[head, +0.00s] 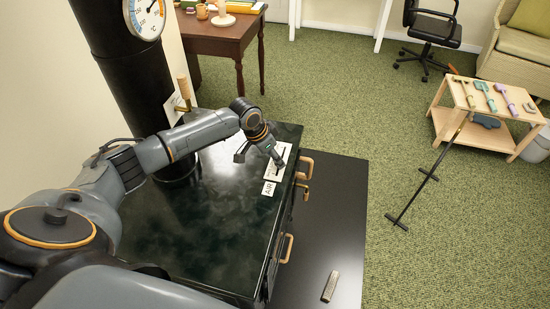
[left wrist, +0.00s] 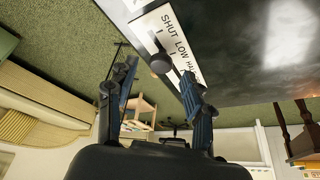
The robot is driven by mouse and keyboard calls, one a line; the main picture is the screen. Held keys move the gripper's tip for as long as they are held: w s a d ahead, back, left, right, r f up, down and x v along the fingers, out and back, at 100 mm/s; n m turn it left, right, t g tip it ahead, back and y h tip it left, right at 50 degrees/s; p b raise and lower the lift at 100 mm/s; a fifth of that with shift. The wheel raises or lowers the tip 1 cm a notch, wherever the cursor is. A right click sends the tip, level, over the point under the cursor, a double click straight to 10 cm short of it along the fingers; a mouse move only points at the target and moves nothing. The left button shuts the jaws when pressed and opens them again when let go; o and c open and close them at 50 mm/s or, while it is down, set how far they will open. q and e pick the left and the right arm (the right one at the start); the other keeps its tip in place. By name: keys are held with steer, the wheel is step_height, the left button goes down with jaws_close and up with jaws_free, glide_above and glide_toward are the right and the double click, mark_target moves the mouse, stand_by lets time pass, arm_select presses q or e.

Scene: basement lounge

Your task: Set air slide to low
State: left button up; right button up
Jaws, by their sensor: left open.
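The air slide's white plate (head: 281,160) lies on the dark stove top near its right edge, beside a small AIR label (head: 268,188). In the left wrist view the plate (left wrist: 147,22) reads SHUT, LOW and a partly hidden third word. A dark round knob (left wrist: 160,63) stands out from its slot, below the SHUT mark in the picture; its exact setting cannot be told. My left gripper (head: 279,163) is over the plate. In the left wrist view it (left wrist: 157,72) is open, with the knob between its fingertips. My right gripper is out of view.
The stove top (head: 200,225) is otherwise clear; its black pipe (head: 115,60) rises behind my left arm. Wooden handles (head: 305,167) stick out from the stove's front. A small metal bar (head: 330,286) lies on the black floor plate. A wooden table (head: 474,137) with tools stands far right.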

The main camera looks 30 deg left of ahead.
arm_select(q)
steer(key=shift+x, duration=0.9)
steer(key=shift+c, duration=0.4)
jaws_close()
steer(key=shift+w+r, duration=0.2)
steer(key=shift+w, duration=0.15)
steer(key=shift+w+a+f, duration=0.1)
steer(key=shift+w+f, duration=0.05)
steer(key=shift+o, duration=0.4)
jaws_free()
steer(key=shift+a+r, duration=0.15)
steer(key=shift+r, duration=0.3)
steer(key=v, duration=1.1)
steer(key=shift+s, duration=0.3)
